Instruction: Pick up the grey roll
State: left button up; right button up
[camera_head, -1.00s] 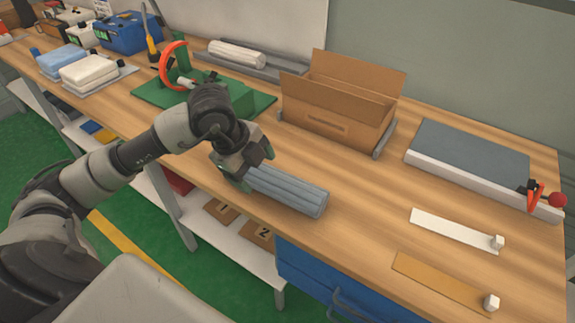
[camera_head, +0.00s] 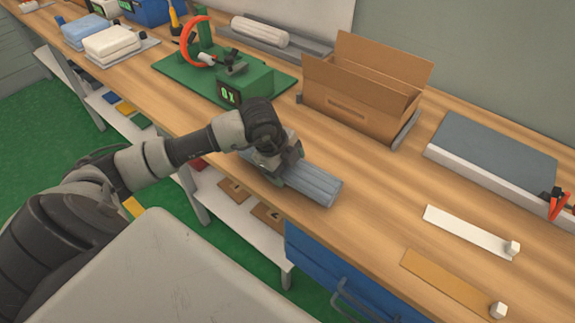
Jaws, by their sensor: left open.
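The grey roll (camera_head: 318,186) lies on the wooden workbench (camera_head: 370,220) near its front edge, in front of the cardboard box. It is ribbed along its length. My left gripper (camera_head: 283,172) is over the roll's left part, its fingers at the roll's sides, and it is open. The gripper hides some of the roll, and I cannot tell whether the fingers touch it. My right gripper does not show.
An open cardboard box (camera_head: 352,108) stands behind the roll. A green fixture (camera_head: 245,90) with an orange ring is at the back left. A white roll (camera_head: 260,31) lies on a grey tray. White and tan strips lie to the right; bench is clear between.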

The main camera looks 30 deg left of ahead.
pick_arm(q)
jog(key=shift+w+d+f, duration=0.1)
jog(key=shift+w+f, duration=0.05)
jog(key=shift+f, duration=0.25)
jog(key=shift+c, duration=0.3)
jog(key=shift+r, duration=0.1)
jog(key=c, duration=0.7)
